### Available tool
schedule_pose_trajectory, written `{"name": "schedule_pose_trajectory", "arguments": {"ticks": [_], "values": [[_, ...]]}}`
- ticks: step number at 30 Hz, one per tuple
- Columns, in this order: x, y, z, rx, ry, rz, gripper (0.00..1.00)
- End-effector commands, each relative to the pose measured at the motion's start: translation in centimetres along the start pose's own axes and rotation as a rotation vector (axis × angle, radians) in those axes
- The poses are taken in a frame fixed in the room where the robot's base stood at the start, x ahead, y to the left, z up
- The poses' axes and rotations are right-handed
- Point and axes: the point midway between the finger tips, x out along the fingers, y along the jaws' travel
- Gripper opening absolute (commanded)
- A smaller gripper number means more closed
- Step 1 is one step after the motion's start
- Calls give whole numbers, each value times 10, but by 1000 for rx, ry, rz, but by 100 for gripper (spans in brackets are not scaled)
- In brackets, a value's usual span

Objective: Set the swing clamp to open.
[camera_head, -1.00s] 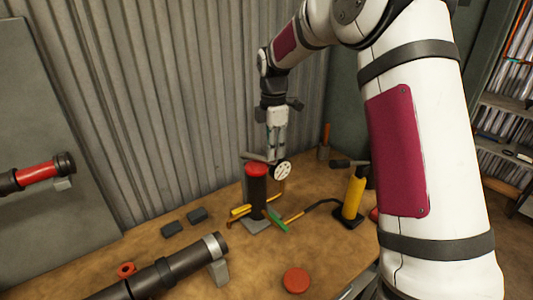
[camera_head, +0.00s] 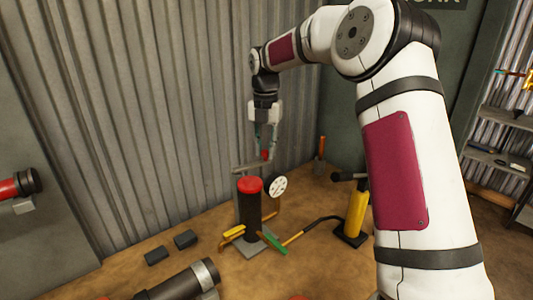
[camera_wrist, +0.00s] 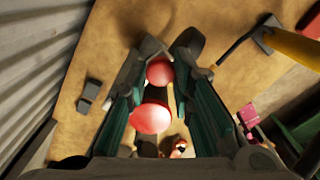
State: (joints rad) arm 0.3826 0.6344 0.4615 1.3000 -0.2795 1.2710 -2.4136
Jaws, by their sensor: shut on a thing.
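The swing clamp shows in the head view as a grey bar (camera_head: 247,169) on an upright behind a black cylinder (camera_head: 251,216) with a red top (camera_head: 250,185). The bar stands above the red top, with a visible gap. My gripper (camera_head: 265,152) points down at the bar's right end, shut on a small red knob (camera_head: 265,155). In the wrist view, a red round shape (camera_wrist: 159,72) sits between my fingertips (camera_wrist: 165,62). A second red round shape (camera_wrist: 150,118) shows between the fingers; I cannot tell surely which part it is.
A white dial gauge (camera_head: 277,187) is right of the cylinder, close below my gripper. A yellow pump (camera_head: 356,212) with a black hose stands right. Two dark blocks (camera_head: 185,239) lie left. A dark pipe (camera_head: 180,287) lies in front. The corrugated wall (camera_head: 150,100) is close behind.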

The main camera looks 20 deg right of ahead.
Motion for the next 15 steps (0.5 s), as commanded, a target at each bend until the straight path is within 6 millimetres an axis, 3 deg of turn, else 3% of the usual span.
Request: {"name": "schedule_pose_trajectory", "arguments": {"ticks": [15], "values": [[-1,9,10,-137,-4,0,0]]}}
